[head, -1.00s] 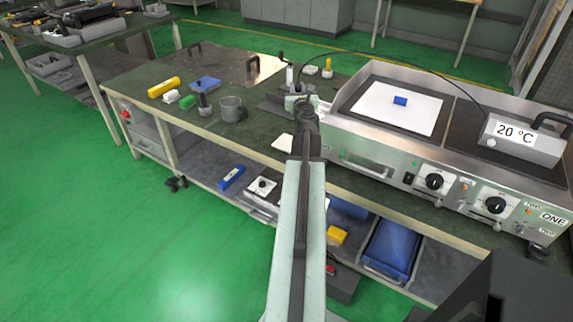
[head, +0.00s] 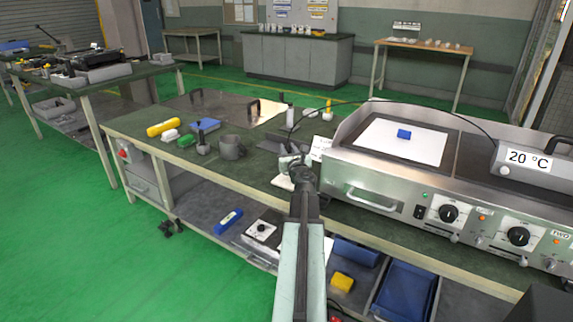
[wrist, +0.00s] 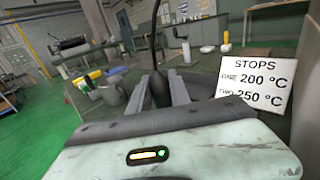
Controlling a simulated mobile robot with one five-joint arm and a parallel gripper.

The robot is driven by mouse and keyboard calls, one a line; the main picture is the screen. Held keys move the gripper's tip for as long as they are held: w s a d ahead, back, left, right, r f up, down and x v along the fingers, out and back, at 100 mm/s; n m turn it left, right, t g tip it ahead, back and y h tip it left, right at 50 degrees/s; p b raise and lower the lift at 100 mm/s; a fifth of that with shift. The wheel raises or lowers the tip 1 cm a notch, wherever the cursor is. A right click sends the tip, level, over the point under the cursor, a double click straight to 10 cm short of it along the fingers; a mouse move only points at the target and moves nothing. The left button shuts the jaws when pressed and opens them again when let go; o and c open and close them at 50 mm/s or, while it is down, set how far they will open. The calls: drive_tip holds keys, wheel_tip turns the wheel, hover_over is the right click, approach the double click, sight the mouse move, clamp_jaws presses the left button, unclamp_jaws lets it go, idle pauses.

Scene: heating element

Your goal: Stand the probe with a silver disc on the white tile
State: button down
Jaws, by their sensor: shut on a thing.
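My gripper (head: 293,160) is over the front part of the green bench top, left of the griddle. In the wrist view its two fingers (wrist: 162,90) are shut on a dark upright probe (wrist: 159,88). A thin black cable runs from there to the grey temperature box. The probe's lower end and any silver disc are hidden. A small white tile (head: 282,183) lies on the bench near the front edge, just below and left of my gripper in the picture, partly covered by the arm. I cannot tell the height of the probe above it.
The griddle (head: 372,195) stands right, bearing a white sheet (head: 380,140) with a blue block (head: 404,133). The temperature box (head: 525,160) reads 20 °C. A stops sign (wrist: 252,82) stands close right of my gripper. A grey mug (head: 232,147) and several small items are left.

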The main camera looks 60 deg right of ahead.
wheel_tip(320, 180, down, 4)
drive_tip(key=b, duration=0.2)
drive_tip(key=shift+r+b, duration=0.25)
drive_tip(key=shift+b, duration=0.05)
drive_tip(key=shift+r, duration=0.2)
drive_tip(key=shift+f, duration=0.15)
drive_tip(key=c, duration=1.2)
unclamp_jaws()
drive_tip(key=v, duration=0.7)
drive_tip(key=shift+s+a, duration=0.15)
drive_tip(key=shift+s, duration=0.05)
